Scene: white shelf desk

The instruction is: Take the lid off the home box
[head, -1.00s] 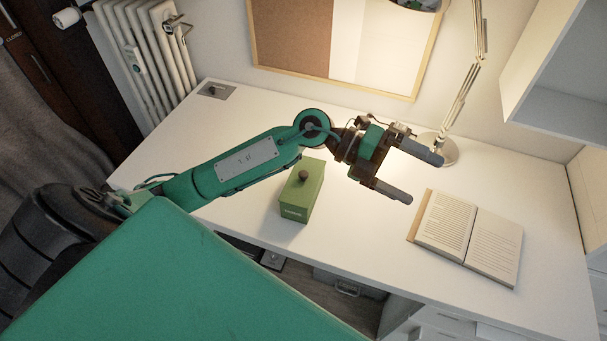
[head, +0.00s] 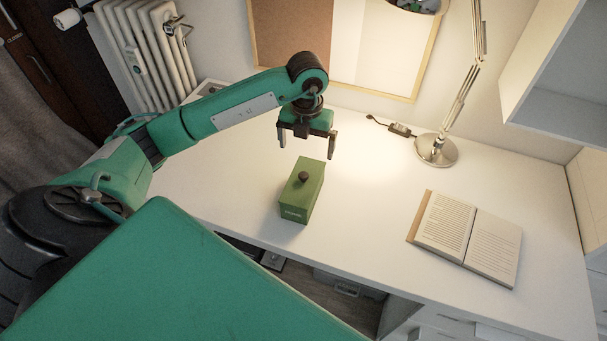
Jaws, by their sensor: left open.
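The green home box (head: 298,208) stands on the white desk, left of the open book. Its lid (head: 314,176) is on top and carries a dark round knob (head: 303,177). My left gripper (head: 307,150) is open and empty, pointing down. In the picture it is just above the far end of the box, apart from the knob; its exact height over the desk is hard to tell. My right gripper is not in view.
An open book (head: 468,235) lies on the right of the white desk (head: 370,240). A desk lamp's base (head: 436,150) and a small dark adapter with a cable (head: 400,130) are at the back. A shelf (head: 560,75) hangs at the right. The desk around the box is clear.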

